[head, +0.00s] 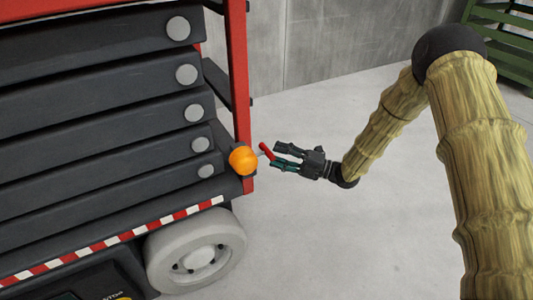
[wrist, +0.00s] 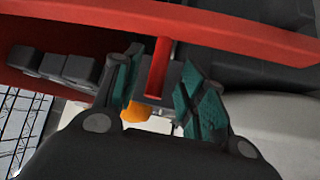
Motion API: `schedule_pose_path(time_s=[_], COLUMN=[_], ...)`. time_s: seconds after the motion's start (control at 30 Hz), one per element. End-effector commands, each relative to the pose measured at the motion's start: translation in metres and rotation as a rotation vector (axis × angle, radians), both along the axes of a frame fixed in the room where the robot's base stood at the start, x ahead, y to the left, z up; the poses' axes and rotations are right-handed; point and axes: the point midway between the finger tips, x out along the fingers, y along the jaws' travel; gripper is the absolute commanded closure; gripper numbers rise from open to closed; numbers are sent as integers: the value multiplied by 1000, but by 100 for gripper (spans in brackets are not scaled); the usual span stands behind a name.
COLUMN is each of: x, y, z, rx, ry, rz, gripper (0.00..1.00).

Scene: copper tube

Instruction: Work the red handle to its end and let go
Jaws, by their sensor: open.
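The red handle (head: 266,151) is a short red lever on a thin stem beside an orange round part (head: 243,160), at the corner of a dark lift machine. My gripper (head: 280,156) reaches it from the right, with its fingers pointing left. In the wrist view the red handle (wrist: 159,68) stands between the two teal-padded fingers of my gripper (wrist: 156,92). The fingers are apart, with a visible gap on each side of the handle. The orange part (wrist: 136,112) shows below, partly hidden by the left finger.
The lift's red upright post (head: 238,70) rises just behind the handle. Dark stacked beams (head: 100,120) and a pale wheel (head: 196,252) are at the left. A green rack (head: 505,45) stands at the back right. The grey floor (head: 310,240) is clear.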

Motion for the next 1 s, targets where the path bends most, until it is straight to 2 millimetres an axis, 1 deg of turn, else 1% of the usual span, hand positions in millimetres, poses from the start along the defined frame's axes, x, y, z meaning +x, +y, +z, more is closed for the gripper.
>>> schedule_pose_path(time_s=[0.03,0.1,0.3,0.5,0.77,0.9,1.0], x=[2,5,11,13,13,13,13], y=[9,19,40,48,48,48,48], z=[0,1,5,7,7,7,7], rx=[0,0,0,0,-1,0,0], ry=[-1,0,1,2,2,2,2], rz=[2,1,1,-1,-1,-1,-1], gripper=[59,59,59,59,59,84,100])
